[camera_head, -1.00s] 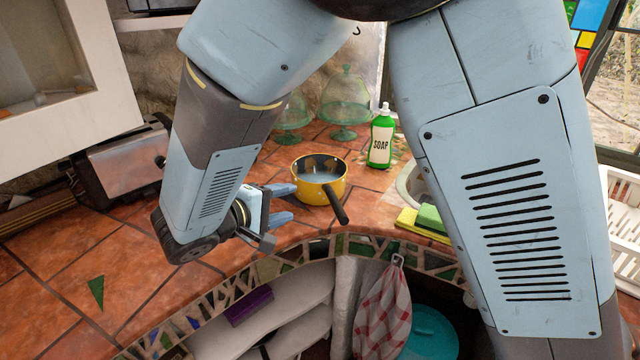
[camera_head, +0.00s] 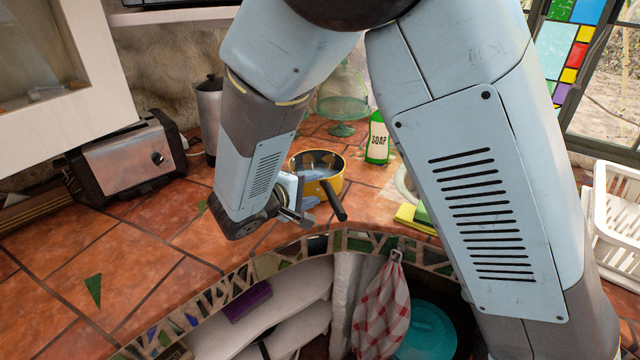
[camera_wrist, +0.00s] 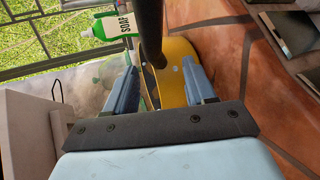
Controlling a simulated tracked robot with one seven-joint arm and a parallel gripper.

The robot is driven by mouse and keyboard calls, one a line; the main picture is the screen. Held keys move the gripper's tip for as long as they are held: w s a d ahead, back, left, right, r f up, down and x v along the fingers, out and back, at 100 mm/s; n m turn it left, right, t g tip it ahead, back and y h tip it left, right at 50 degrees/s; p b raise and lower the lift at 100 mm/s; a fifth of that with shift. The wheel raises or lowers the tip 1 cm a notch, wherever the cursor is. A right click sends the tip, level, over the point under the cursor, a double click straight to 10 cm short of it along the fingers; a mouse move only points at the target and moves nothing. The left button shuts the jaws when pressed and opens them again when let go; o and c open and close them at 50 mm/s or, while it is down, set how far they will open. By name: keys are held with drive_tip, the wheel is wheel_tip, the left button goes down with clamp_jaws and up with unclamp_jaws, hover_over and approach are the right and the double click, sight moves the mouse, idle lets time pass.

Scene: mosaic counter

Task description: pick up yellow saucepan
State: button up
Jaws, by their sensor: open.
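The yellow saucepan (camera_head: 326,184) stands on the tiled counter, its dark handle (camera_head: 334,202) pointing toward the front edge. My gripper (camera_head: 308,190) is at the pan's left side, partly hidden by my own arm. In the wrist view the gripper (camera_wrist: 163,82) is open, with blue fingers on either side of part of the yellow pan wall (camera_wrist: 173,88). The dark handle (camera_wrist: 151,30) runs up from there. I cannot tell whether the fingers touch the pan.
A green soap bottle (camera_head: 377,140) and a glass cake stand (camera_head: 342,110) are behind the pan. A yellow and green sponge (camera_head: 412,215) lies right of it by the sink. A toaster (camera_head: 125,158) and a grey canister (camera_head: 207,112) stand at left. The left front counter is clear.

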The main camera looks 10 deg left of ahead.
drive_tip(key=shift+x, duration=1.5)
drive_tip(key=shift+r, duration=0.1)
clamp_jaws()
drive_tip(key=shift+r, duration=0.1)
